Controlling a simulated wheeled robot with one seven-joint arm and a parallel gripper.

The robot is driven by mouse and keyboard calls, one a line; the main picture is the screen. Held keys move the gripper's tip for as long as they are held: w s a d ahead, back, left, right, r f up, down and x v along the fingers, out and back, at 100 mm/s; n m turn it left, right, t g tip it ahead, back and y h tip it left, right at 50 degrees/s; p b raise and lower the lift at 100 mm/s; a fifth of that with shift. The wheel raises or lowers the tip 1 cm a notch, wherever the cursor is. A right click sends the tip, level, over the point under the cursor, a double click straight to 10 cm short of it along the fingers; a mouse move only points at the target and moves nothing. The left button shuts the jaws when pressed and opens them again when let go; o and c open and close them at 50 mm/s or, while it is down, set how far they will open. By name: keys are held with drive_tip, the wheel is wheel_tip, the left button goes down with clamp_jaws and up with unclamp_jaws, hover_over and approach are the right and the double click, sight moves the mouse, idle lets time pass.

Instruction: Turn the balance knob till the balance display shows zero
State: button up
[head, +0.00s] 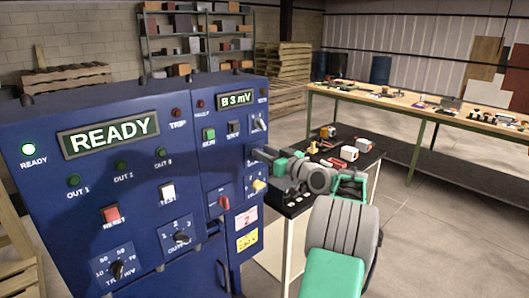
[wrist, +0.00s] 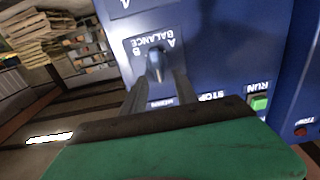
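The balance knob (wrist: 156,65) is grey and sits on the blue panel under a BALANCE label, between the marks A and B, in the wrist view. My gripper (wrist: 161,77) has its two dark fingers apart, one on each side of the knob. I cannot tell whether either touches it. In the head view my gripper (head: 262,152) is at the cabinet's right panel and hides the knob. The balance display (head: 237,99) reads "B 3 mV" in light characters.
The blue cabinet (head: 95,180) also carries a READY display (head: 108,136), lamps, buttons and knobs. A green RUN button (wrist: 259,103) is near the fingers. A dark-topped side table (head: 345,157) holds small parts. A long workbench (head: 430,103) stands behind.

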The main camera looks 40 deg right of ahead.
drive_tip(key=shift+c, duration=0.2)
clamp_jaws()
drive_tip(key=shift+m, duration=0.3)
drive_tip(key=m, duration=0.1)
drive_tip(key=m+p, duration=0.1)
drive_tip(key=m, duration=0.1)
drive_tip(key=shift+d, duration=0.35)
drive_tip(key=m, duration=0.2)
drive_tip(key=m+p, duration=0.1)
drive_tip(key=m, duration=0.1)
drive_tip(key=shift+d+f, duration=0.1)
drive_tip(key=shift+d, duration=0.2)
drive_tip(key=shift+d+f+m+p, duration=0.15)
drive_tip(key=shift+m+p, duration=0.45)
drive_tip(key=shift+m, duration=0.6)
drive_tip(key=shift+d+f+m+p, duration=0.1)
drive_tip(key=shift+f+m+p, duration=0.2)
drive_tip(key=shift+m+p, duration=0.65)
drive_tip(key=shift+d+f+m+p, duration=0.1)
drive_tip(key=shift+f+m+p, duration=0.15)
drive_tip(key=shift+m, duration=1.2)
